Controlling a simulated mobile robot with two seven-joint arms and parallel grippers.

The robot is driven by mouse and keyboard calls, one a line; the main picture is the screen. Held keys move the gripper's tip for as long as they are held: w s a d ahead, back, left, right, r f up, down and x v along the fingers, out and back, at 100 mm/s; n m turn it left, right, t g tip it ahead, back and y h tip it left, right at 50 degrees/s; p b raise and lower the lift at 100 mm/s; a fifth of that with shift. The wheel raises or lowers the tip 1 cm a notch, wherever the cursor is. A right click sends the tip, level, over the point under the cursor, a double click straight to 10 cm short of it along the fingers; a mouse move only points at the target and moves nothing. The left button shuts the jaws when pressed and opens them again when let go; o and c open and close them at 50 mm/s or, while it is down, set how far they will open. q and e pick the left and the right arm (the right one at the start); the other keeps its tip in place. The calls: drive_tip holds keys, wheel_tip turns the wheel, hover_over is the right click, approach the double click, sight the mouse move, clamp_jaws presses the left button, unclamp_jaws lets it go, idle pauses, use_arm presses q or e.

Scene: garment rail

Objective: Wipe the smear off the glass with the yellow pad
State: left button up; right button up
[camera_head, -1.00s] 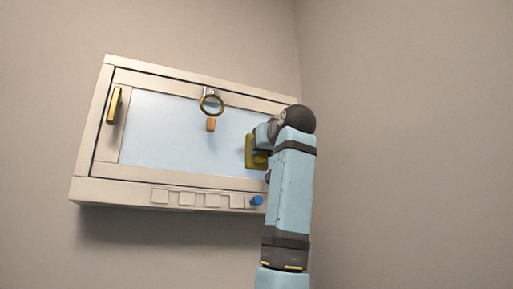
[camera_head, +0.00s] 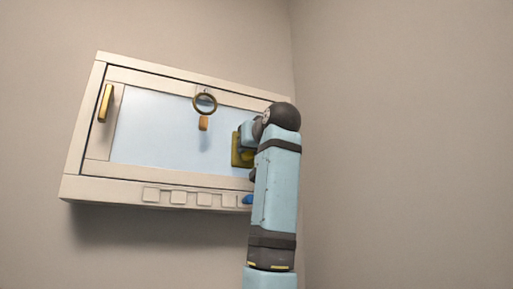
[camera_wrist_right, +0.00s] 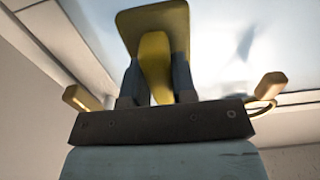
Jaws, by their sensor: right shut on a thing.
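The glass (camera_head: 155,130) is a pale blue pane in a cream-framed wall cabinet (camera_head: 125,185). The yellow pad (camera_head: 236,154) is at the right part of the glass, and it also shows in the right wrist view (camera_wrist_right: 153,50). My right gripper (camera_wrist_right: 157,82) is shut on the pad's yellow stem, with a dark finger on each side. Whether the pad touches the glass is hard to tell. I cannot make out a clear smear; a blue-grey mark (camera_wrist_right: 245,45) beside the pad may be a shadow or reflection. My left gripper is out of view.
A brass ring (camera_head: 205,103) and an orange tag (camera_head: 203,123) are in front of the glass. A yellow handle (camera_head: 105,103) is at the left. Several square buttons (camera_head: 177,198) and a blue knob (camera_head: 247,199), partly hidden by my arm, line the lower ledge. The right wall is bare.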

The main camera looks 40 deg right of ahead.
drive_tip(key=shift+w+a, duration=0.25)
drive_tip(key=shift+a, duration=0.75)
drive_tip(key=shift+w+a, duration=0.25)
drive_tip(key=shift+a, duration=0.7)
drive_tip(key=shift+s, duration=0.1)
drive_tip(key=shift+b+v, duration=1.1)
drive_tip(key=shift+v, duration=1.75)
drive_tip(key=b+v, duration=0.1)
drive_tip(key=v, duration=0.2)
drive_tip(key=shift+s, duration=0.1)
